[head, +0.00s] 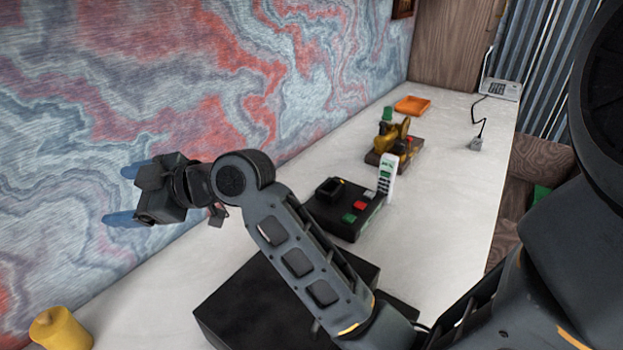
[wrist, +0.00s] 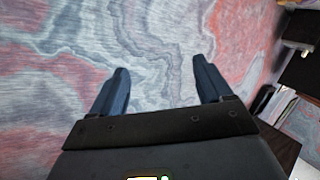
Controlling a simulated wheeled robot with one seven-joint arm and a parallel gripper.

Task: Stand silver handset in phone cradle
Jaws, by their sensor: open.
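A pale silver-white handset (head: 387,176) with green markings stands upright at the right corner of a black base (head: 335,222) in the head view. The base has a dark raised socket (head: 330,188) on its left part and red and green blocks on its top. I cannot tell whether the handset rests on the base or just beside it. My gripper (head: 123,195) is open and empty, raised at the left in front of the marbled wall, well away from the handset. Its two blue fingers are spread with nothing between them in the wrist view (wrist: 161,72).
A brown and gold device (head: 395,140) stands behind the base, with an orange tray (head: 412,105) beyond. A corded white phone (head: 500,88) and a small grey item (head: 476,144) are farther back. A yellow container (head: 60,330) is front left.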

